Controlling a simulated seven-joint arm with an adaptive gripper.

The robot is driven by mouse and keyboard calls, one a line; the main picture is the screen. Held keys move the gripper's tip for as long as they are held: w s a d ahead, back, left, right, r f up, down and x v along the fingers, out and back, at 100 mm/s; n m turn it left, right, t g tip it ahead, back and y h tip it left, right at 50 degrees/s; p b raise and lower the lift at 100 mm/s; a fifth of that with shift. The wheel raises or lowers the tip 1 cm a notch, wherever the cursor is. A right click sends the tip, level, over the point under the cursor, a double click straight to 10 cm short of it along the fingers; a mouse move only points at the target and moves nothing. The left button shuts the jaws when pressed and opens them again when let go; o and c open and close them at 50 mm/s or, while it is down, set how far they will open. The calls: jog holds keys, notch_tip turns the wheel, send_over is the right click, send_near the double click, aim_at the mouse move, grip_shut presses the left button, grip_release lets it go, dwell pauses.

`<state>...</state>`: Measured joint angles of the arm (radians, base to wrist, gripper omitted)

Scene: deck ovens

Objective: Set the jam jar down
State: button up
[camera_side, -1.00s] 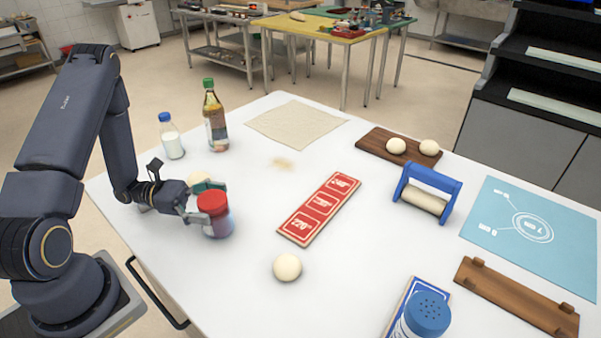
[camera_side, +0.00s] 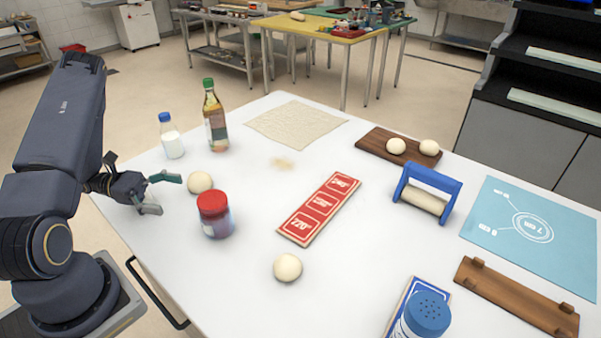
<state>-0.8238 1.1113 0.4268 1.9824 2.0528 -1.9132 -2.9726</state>
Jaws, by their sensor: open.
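The jam jar (camera_side: 216,222), with a red lid and a clouded, bluish-purple body, stands upright on the white table (camera_side: 250,300) left of the red board. My gripper (camera_side: 163,193) is to the left of the jar, clear of it. Its two fingers are spread apart with nothing between them.
A dough ball (camera_side: 200,182) sits just behind the jar, near my gripper; another dough ball (camera_side: 288,267) lies in front. A milk bottle (camera_side: 171,138) and an oil bottle (camera_side: 215,118) stand behind. The red board (camera_side: 319,208) lies to the right.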

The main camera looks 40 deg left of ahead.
jog(key=w+m+y, duration=0.1)
jog(key=w, duration=0.1)
jog(key=w+m+y, duration=0.1)
jog(key=w+m, duration=0.1)
jog(key=w, duration=0.1)
jog(key=w+a+m+y, duration=0.1)
jog(key=w, duration=0.1)
jog(key=shift+w+r+m+y, duration=0.15)
jog(key=shift+r+m+y, duration=0.2)
jog(key=shift+m+y, duration=0.05)
jog(key=w+a+r+m+t+y, duration=0.35)
jog(key=w+r+m+y, duration=0.35)
jog(key=w+r+y, duration=0.4)
notch_tip(320, 180, up, 8)
jog(key=d+m+y, duration=0.1)
jog(key=m+y, duration=0.1)
jog(key=y, duration=0.1)
jog(key=s+d+m+g+h, duration=0.1)
jog(key=s+d+m+g, duration=0.2)
jog(key=s+d, duration=0.6)
jog(key=s+d+m+g+h, duration=0.1)
jog(key=s+d+m+g, duration=0.3)
jog(key=s+d, duration=0.5)
jog(key=s+m, duration=0.2)
jog(key=s, duration=0.2)
jog(key=shift+s+m+h, duration=0.2)
jog(key=shift+m+h, duration=0.1)
jog(key=shift+h, duration=0.1)
